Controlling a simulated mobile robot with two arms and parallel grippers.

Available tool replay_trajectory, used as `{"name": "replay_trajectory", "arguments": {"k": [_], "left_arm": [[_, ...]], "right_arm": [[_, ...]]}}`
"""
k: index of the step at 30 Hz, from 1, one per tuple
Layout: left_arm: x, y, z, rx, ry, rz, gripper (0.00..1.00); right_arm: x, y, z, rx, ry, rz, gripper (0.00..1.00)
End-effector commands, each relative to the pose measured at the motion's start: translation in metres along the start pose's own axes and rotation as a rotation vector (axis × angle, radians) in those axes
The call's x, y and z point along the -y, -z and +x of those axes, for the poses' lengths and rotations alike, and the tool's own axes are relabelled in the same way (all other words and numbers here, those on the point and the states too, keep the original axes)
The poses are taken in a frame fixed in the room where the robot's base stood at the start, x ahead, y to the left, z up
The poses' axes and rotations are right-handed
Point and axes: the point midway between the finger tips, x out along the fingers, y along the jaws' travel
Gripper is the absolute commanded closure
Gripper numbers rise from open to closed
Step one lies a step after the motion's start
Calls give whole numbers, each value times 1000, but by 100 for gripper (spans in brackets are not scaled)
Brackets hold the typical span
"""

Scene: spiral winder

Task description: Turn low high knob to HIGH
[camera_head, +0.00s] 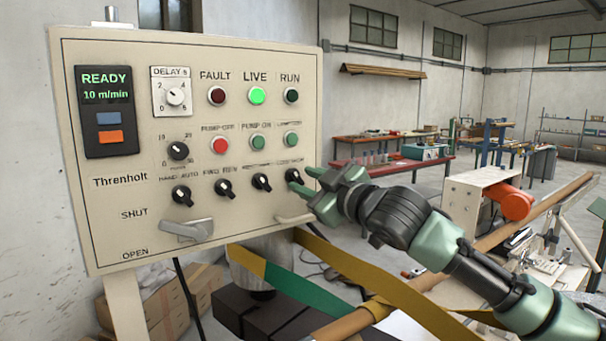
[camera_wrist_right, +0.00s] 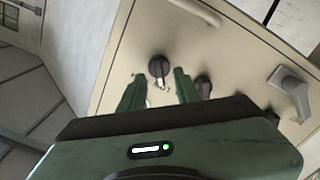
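A black rotary knob (camera_head: 294,176) sits at the right end of the panel's lower knob row. The small label above it is too blurred to read. My right gripper (camera_head: 308,181) is at this knob, its two green fingers spread and pointing at the panel. In the right wrist view the knob (camera_wrist_right: 158,67) shows in the gap between the open fingertips, its white pointer mark toward the bottom of the picture. A gap shows on each side of it, and I cannot tell how far the fingertips are from the panel. My left gripper is not in view.
The beige control panel (camera_head: 120,220) carries other knobs close by, the nearest being a black knob (camera_head: 262,182) to the left. A grey handle (camera_head: 188,230) and a pale handle (camera_head: 294,218) jut out below. A yellow-green strap (camera_head: 350,265) runs beneath my right arm.

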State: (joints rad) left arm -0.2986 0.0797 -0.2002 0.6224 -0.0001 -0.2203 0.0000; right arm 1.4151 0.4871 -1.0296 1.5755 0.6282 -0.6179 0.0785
Motion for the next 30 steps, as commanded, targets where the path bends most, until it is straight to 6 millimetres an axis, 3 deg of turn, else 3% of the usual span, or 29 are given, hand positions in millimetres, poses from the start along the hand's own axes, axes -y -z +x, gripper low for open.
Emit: {"name": "replay_trajectory", "arguments": {"k": [5, 13, 17, 30], "left_arm": [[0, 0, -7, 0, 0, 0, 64], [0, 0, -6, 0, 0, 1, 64], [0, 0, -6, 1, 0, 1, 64], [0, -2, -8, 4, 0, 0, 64]], "right_arm": [[0, 1, 15, 0, 1, 0, 67], [0, -1, 16, 0, 0, 0, 67], [0, -1, 16, 0, 0, 0, 100], [1, -2, 16, 2, 1, 48, 100]]}}
